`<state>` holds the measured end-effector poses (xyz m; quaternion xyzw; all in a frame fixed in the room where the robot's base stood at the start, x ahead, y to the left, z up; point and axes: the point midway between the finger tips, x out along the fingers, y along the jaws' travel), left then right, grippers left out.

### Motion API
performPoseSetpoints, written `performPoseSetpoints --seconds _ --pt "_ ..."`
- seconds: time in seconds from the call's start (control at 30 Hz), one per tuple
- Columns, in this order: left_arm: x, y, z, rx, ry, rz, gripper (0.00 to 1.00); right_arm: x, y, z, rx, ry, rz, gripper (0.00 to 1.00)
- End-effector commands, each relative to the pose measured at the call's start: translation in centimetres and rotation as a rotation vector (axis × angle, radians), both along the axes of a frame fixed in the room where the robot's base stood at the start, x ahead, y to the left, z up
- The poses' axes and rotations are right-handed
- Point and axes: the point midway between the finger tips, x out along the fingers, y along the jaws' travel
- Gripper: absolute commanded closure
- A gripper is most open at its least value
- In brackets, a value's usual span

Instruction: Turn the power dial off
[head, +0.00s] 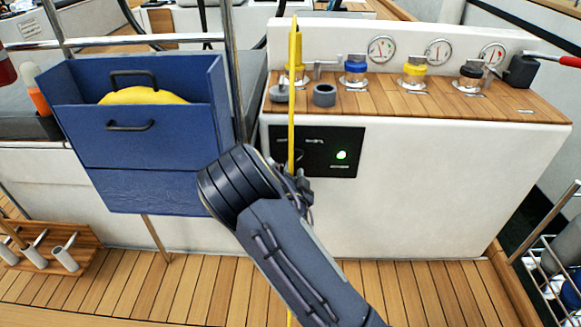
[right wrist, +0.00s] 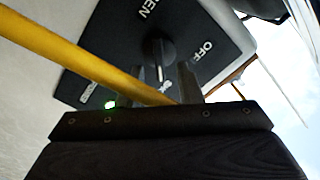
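The power dial (right wrist: 160,58) is a dark round knob with a raised grip on a black panel (head: 318,138). In the right wrist view an OFF label shows to its right and partly cut lettering above. I cannot tell which mark it points to. A small green light (head: 342,155) glows on the panel; it also shows in the right wrist view (right wrist: 110,104). My right gripper (right wrist: 164,80) is open, its fingers apart, with the dial just beyond them. I cannot tell whether they touch it. In the head view my right gripper (head: 300,185) partly covers the panel. My left gripper is not in view.
A thin yellow pole (head: 291,100) stands upright before the panel, close to my right gripper, and crosses the right wrist view. Winches and gauges line the wooden ledge (head: 430,103) above. A blue box (head: 110,140) hangs at the left. The white wall right of the panel is clear.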

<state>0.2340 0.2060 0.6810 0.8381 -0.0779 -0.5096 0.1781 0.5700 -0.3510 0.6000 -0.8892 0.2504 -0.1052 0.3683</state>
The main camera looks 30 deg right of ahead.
Motion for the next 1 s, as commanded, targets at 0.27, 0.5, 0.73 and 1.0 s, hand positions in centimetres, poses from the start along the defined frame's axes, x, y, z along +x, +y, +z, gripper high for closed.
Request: performPoseSetpoints --seconds 0.27,0.5,0.73,1.0 --pt "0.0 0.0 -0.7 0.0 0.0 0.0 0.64 2.8 -1.8 -0.1 0.0 0.0 0.0 0.68" --pt "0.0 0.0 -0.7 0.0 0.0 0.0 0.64 3.1 -1.9 0.0 0.001 0.003 0.0 0.68" --pt "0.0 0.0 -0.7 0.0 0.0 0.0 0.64 3.1 -1.9 0.0 0.001 0.003 0.0 0.87" --pt "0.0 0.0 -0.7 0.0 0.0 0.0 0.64 3.1 -1.9 0.0 0.001 0.003 0.0 1.0"
